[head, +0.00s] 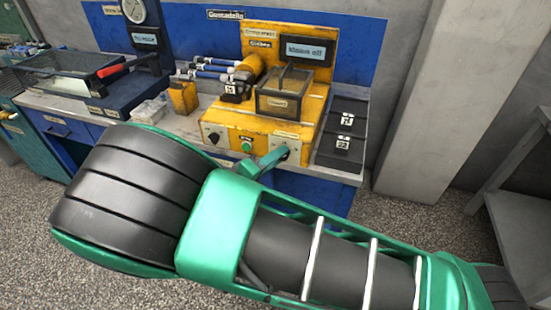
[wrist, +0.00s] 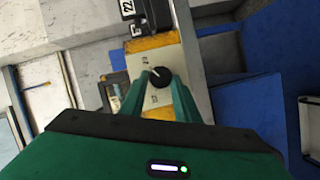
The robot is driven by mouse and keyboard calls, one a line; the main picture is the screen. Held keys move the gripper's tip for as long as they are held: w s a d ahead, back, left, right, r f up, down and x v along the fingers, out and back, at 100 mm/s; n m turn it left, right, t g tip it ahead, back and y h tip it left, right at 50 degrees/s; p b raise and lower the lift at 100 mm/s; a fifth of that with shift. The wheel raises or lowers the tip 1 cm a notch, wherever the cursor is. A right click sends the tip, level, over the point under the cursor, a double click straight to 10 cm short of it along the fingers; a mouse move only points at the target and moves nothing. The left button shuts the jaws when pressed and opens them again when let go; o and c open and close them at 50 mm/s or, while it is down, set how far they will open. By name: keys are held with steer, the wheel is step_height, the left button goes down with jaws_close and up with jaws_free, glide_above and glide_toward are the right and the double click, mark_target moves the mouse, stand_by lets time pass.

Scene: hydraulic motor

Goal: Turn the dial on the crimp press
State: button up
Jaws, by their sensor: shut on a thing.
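The yellow crimp press (head: 300,45) stands on the bench, with a small screen and a clear-fronted box on it. In the wrist view, a black dial (wrist: 159,75) sits on a pale marked plate (wrist: 150,58). The green fingers of my gripper (wrist: 161,84) are closed around the dial from both sides. In the head view, my gripper (head: 277,158) is at the right end of the press's front panel. It and my arm hide most of the dial there.
Another knob (head: 213,137) and a green button (head: 247,146) are on the same panel. A yellow holder (head: 183,97) and blue-and-white tubes (head: 212,68) are left. A grey pillar (head: 420,100) stands at right.

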steer(key=shift+d+m, duration=0.25)
steer(key=shift+m, duration=0.35)
steer(key=shift+y, duration=0.3)
steer(key=o, duration=1)
steer(key=shift+a, duration=0.1)
steer(key=shift+o, duration=0.2)
steer(key=v, duration=1)
steer(key=shift+s+a+r, duration=0.15)
steer(key=shift+s+a, duration=0.1)
steer(key=shift+a, duration=0.05)
